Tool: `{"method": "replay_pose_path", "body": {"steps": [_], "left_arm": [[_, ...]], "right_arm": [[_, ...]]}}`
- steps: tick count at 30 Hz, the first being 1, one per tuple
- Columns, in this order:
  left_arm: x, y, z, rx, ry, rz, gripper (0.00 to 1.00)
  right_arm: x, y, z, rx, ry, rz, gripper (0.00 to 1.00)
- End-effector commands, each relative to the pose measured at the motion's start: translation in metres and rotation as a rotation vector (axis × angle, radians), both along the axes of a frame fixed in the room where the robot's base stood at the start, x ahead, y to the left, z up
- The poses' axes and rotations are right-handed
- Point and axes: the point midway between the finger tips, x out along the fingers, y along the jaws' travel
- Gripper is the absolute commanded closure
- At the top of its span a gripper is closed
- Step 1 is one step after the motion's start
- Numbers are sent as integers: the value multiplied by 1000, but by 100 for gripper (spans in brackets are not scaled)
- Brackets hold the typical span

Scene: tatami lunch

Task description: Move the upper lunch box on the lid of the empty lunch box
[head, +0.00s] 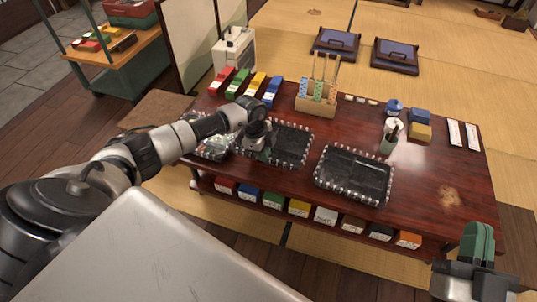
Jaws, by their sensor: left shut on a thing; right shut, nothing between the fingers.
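Three shallow black boxes with pale studded rims are on the low dark-red table. The left box (216,153) is partly hidden by my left arm and shows glinting, mixed content. The middle box (291,144) and the right box (353,176) look dark and empty inside. I cannot tell lids from boxes, or whether any are stacked. My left gripper (261,153) points down at the left edge of the middle box and is shut, seemingly on its rim; the contact is hidden. My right gripper (478,244), with green fingers, is shut and empty, off the table's front right.
A holder with sticks (317,104), coloured packs (254,84) and a white appliance (235,50) stand at the back. A cup (391,136), blue and yellow blocks (419,131) and white cards (463,135) are right. Coloured boxes (299,208) fill the lower shelf.

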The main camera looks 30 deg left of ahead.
Motion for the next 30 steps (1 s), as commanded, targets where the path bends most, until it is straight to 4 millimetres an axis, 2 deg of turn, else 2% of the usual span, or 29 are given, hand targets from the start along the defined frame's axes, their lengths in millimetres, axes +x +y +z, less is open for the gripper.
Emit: {"method": "replay_pose_path", "body": {"steps": [30], "left_arm": [[0,0,12,0,0,0,100]], "right_arm": [[6,-5,-38,-83,308,-18,100]]}}
